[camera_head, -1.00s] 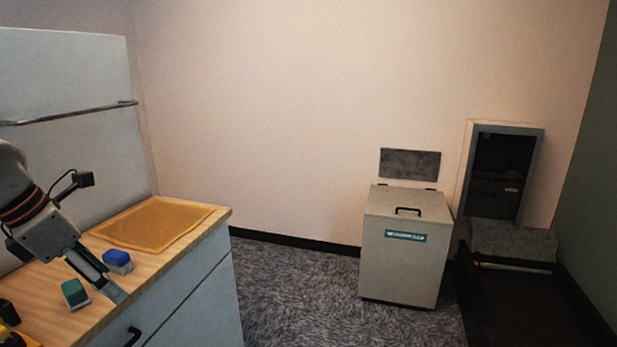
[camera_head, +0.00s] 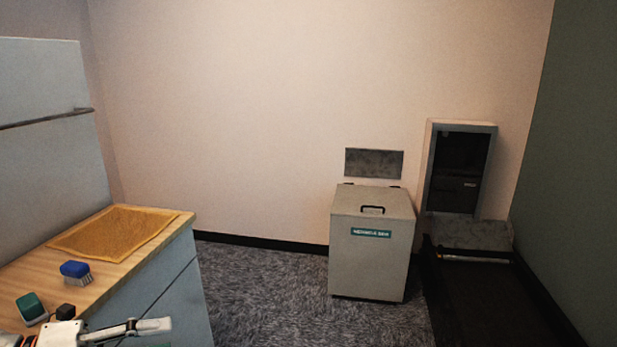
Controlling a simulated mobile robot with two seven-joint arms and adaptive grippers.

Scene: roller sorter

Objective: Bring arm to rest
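My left gripper (camera_head: 140,328) shows at the bottom left edge of the head view, low in front of the wooden counter (camera_head: 20,272). Its wrist is partly cut off by the frame, and I cannot tell whether the fingers are open or shut. I see nothing held in it. A green-topped block or brush (camera_head: 30,307) and a blue-topped brush (camera_head: 75,271) lie on the counter behind it. My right gripper is not in view.
A yellow mat (camera_head: 115,232) lies at the counter's far end. A grey bin with a handled lid (camera_head: 371,255) stands by the wall. Right of it are a dark upright cabinet (camera_head: 460,170) and a low black roller unit (camera_head: 490,290). Carpet between counter and bin is clear.

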